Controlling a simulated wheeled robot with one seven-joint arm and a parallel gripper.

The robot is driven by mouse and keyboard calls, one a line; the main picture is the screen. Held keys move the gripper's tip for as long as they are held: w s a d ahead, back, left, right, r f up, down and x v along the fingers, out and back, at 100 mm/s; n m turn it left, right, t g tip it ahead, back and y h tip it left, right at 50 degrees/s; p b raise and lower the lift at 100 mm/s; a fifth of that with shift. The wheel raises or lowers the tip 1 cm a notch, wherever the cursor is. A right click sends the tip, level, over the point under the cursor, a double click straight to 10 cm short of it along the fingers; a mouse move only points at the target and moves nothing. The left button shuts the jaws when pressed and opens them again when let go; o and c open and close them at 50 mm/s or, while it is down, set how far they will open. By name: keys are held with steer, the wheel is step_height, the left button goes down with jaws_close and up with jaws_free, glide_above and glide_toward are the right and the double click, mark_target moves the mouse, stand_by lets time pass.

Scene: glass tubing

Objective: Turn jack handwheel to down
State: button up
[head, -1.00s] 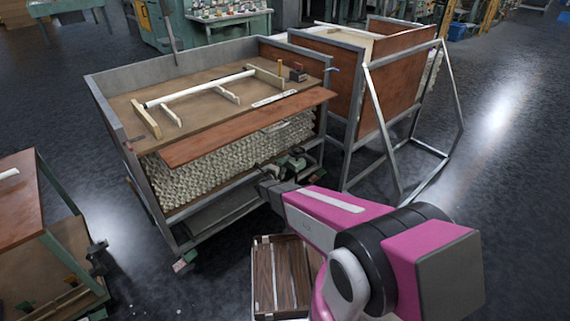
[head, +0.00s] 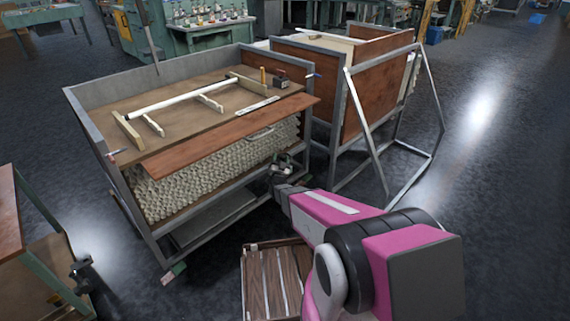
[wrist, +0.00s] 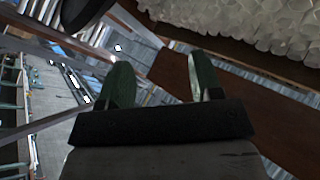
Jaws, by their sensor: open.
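My gripper (head: 283,178) reaches toward the lower right front of the metal trolley (head: 187,245). In the wrist view its two green fingers (wrist: 162,82) stand apart with nothing visibly held between them. A dark mechanism (head: 284,164) shows just beyond the gripper in the head view, partly covered by it. I cannot make out the jack handwheel for certain there. A dark rounded part (wrist: 83,10) at the top left of the wrist view, cut off by the frame, lies beyond the left finger; I cannot tell whether it is the handwheel.
The trolley carries a white tube on a wooden frame (head: 175,105) and many stacked glass tubes (head: 215,165). A slatted wooden crate (head: 272,280) sits on the floor below my arm. A metal frame with wooden panels (head: 368,90) stands right. Open floor lies far right.

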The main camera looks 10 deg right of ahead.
steer(key=s+d+f+n+g+y, duration=0.25)
steer(key=d+n+y, duration=0.35)
steer(key=n, duration=1)
steer(key=s+d+f+n+g+y, duration=0.3)
steer(key=n+y, duration=0.5)
steer(key=n, duration=0.8)
steer(key=shift+g, duration=0.25)
steer(key=x, duration=1.1)
steer(key=shift+w, duration=0.15)
steer(key=c, duration=0.9)
